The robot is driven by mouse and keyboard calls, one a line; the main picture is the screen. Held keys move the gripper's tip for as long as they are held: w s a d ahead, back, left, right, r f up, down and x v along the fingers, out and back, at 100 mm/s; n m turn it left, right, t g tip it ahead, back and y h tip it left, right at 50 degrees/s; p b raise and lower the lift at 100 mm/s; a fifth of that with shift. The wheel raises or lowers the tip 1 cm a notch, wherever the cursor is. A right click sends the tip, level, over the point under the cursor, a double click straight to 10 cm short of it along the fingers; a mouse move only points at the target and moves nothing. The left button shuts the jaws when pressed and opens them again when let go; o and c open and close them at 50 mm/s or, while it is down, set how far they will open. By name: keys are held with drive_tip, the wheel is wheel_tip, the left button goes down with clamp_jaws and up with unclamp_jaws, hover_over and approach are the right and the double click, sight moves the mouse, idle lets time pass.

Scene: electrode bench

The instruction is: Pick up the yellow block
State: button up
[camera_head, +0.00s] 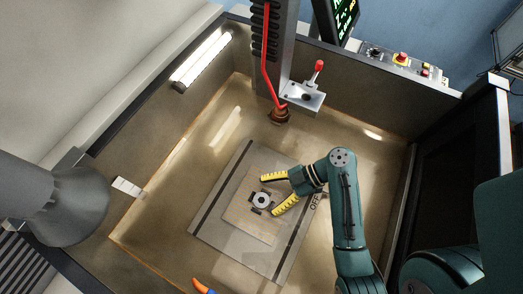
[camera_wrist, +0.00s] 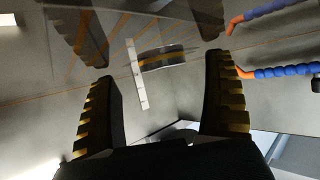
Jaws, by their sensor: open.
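I cannot make out a separate yellow block in either view. My gripper (camera_head: 268,196) is open, its two yellow ribbed fingers spread over the plate in the tank. In the head view a small round grey piece with dark parts around it (camera_head: 261,200) shows between the fingers, and I see nothing held. In the wrist view my gripper (camera_wrist: 162,68) shows a finger on each side. Between and beyond the fingertips is a dark rounded piece with a yellow-brown band (camera_wrist: 163,58), beside a pale metal strip (camera_wrist: 138,75). Whether the band belongs to a block, I cannot tell.
The grey plate (camera_head: 222,199) lies on the tank floor (camera_head: 165,215), inside tank walls. A column with a red hose (camera_head: 267,50) and a red-knobbed bracket (camera_head: 305,96) stands behind. A blue hose with orange tip (camera_wrist: 275,72) is at right in the wrist view.

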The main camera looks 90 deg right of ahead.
sight(263, 199)
drive_tip(key=x, duration=0.3)
drive_tip(key=shift+w+a+f, duration=0.15)
drive_tip(key=shift+w+a, duration=0.05)
drive_tip(key=shift+a, duration=0.05)
drive_tip(key=shift+d, duration=0.1)
drive_tip(key=c, duration=1.3)
